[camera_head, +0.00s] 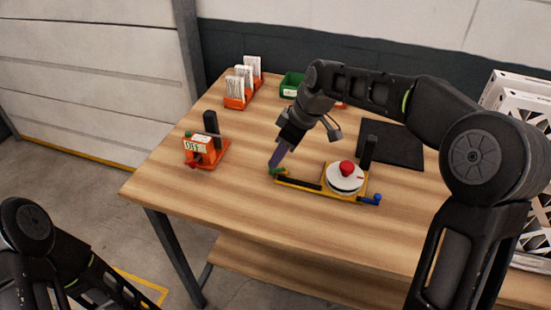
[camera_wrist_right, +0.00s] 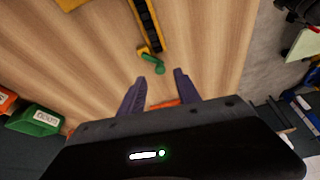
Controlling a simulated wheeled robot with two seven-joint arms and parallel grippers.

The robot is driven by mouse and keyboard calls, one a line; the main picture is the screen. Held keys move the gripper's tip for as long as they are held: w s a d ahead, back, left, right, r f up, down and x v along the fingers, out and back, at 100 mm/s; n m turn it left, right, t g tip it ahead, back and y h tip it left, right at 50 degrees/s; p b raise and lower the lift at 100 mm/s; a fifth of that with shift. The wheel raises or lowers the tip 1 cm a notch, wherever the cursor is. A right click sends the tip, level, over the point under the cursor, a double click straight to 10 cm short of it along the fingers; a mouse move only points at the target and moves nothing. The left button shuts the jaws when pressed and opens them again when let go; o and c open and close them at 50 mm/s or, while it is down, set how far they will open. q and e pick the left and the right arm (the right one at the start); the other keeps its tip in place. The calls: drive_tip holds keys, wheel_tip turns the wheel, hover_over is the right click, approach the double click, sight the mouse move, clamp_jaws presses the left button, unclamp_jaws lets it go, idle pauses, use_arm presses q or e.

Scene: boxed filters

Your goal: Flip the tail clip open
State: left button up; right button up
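A yellow fixture (camera_head: 298,184) with a black strip lies on the wooden table. A green clip (camera_head: 278,171) is at its left end and a blue clip (camera_head: 371,200) is at its right end. A white disc with a red knob (camera_head: 346,169) sits on the fixture. In the right wrist view the green clip (camera_wrist_right: 153,63) lies just beyond my fingertips at the end of the black strip. My right gripper (camera_head: 274,165) is by the green clip, its purple fingers pointing down. The right wrist view shows its fingers (camera_wrist_right: 160,76) apart and empty. My left gripper is out of view.
An orange stand with a boxed device (camera_head: 199,145) is at the left. An orange rack of white boxes (camera_head: 238,88) and a green bin (camera_head: 291,83) stand at the back. A black mat (camera_head: 397,144) lies behind the fixture. The front-left table is clear.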

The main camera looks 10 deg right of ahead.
sight(276, 177)
drive_tip(key=shift+x, duration=1.9)
drive_tip(key=shift+s+d, duration=0.1)
clamp_jaws()
